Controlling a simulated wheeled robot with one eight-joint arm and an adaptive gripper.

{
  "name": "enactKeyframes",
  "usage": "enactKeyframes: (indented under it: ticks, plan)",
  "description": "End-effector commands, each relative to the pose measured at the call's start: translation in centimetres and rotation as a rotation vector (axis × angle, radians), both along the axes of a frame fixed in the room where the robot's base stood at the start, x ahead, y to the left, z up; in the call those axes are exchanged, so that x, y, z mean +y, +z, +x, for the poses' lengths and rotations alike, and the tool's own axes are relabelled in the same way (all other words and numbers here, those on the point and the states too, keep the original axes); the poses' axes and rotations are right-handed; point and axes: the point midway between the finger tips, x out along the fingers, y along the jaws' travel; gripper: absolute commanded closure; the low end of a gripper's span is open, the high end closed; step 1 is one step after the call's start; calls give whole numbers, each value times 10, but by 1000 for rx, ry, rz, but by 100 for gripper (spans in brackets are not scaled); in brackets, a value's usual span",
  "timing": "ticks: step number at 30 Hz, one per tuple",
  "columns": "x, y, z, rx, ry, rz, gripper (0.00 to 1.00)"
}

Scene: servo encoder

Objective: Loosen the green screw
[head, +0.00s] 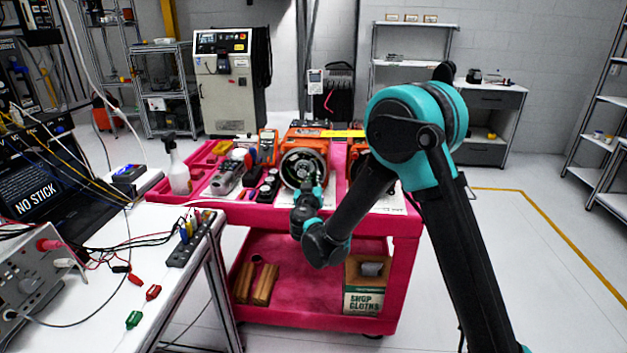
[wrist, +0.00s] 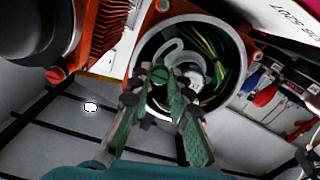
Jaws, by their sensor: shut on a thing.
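An orange servo housing (head: 305,134) stands on top of the red cart, its round open end facing me. In the wrist view the dark ring of that opening (wrist: 236,62) surrounds coloured wires and a pale inner part. A small round green screw (wrist: 160,74) shows at the left inside of the opening, right at my fingertips. My gripper (wrist: 164,86) reaches into the opening with its green-padded fingers closed at the tips on the screw. In the head view my gripper (head: 313,185) is in front of the opening and partly covers its lower right.
The red cart (head: 405,226) also holds a second orange unit (head: 357,149) to the right, a multimeter (head: 267,147), hand tools and a spray bottle (head: 178,168) to the left. A white bench (head: 165,262) with cables stands at the left front. Floor at right is clear.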

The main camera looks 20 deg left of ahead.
Motion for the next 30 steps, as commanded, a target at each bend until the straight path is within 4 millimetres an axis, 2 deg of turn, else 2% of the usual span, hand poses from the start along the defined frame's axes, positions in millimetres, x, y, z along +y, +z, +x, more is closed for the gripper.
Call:
enactKeyframes:
  ticks: [11, 30]
  plan:
    - [0, 0, 0, -26, 0, -108, 100]
    - [0, 0, 0, -160, 1, -668, 100]
